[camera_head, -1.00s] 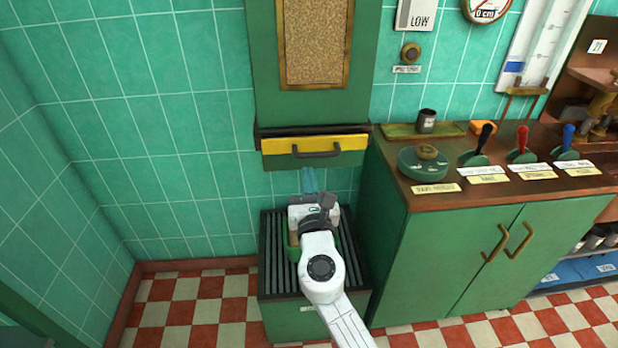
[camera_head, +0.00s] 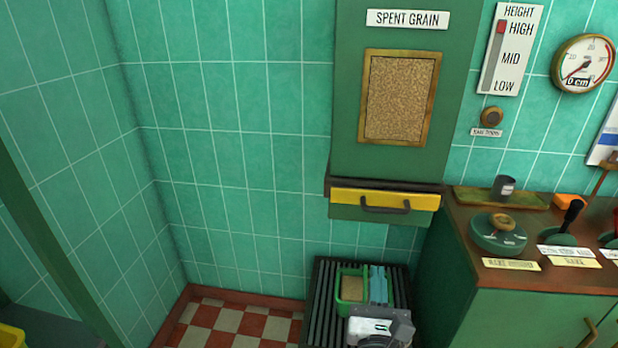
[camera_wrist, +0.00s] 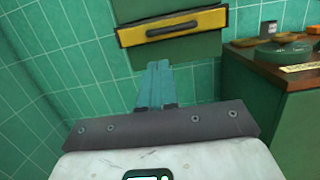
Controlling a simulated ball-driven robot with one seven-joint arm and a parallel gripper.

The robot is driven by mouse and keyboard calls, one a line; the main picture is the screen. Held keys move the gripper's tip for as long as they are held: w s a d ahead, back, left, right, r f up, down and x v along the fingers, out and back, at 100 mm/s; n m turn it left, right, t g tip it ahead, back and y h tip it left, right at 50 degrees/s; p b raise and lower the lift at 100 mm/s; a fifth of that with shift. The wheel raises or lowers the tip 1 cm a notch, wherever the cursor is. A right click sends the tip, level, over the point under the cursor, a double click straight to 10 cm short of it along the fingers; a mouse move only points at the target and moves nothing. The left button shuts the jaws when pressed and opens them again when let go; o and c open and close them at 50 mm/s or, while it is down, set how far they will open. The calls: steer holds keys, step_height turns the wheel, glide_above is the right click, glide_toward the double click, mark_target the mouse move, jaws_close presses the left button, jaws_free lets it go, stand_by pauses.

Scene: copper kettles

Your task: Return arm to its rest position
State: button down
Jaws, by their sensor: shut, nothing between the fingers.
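My gripper (camera_head: 378,284) is at the bottom of the head view, above the dark slatted stand. Its two teal fingers lie side by side, shut with nothing between them. In the wrist view the fingers (camera_wrist: 156,86) point up toward the yellow-fronted drawer and stand apart from it. Just left of the fingers in the head view, a green box (camera_head: 351,288) with tan contents sits on the slatted stand (camera_head: 325,305). The rest of my arm is mostly out of view.
The spent grain cabinet (camera_head: 350,100) hangs on the tiled wall, with a yellow-fronted drawer (camera_head: 384,202) beneath it. A green counter (camera_head: 520,300) with a wooden top, a dial and levers stands at the right. The floor (camera_head: 235,322) left of the stand is clear.

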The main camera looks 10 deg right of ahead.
steer(key=s+d+f+m+g+h, duration=0.1)
steer(key=s+d+f+m+g, duration=0.6)
steer(key=m, duration=0.4)
steer(key=s+d+f+m+g+h, duration=0.1)
steer(key=s+d+f+m+g, duration=0.4)
steer(key=s+d+m, duration=0.5)
steer(key=s+a+f+m+g+y, duration=0.3)
steer(key=s+a+f+m+y, duration=0.1)
steer(key=s, duration=0.3)
steer(key=s+a+f+m+g+y, duration=0.3)
steer(key=s+a+f+m+y, duration=0.1)
steer(key=s+f+m, duration=0.2)
steer(key=shift+s+a+f+m, duration=0.15)
steer(key=shift+s+a+m, duration=0.1)
steer(key=shift+s+m, duration=0.4)
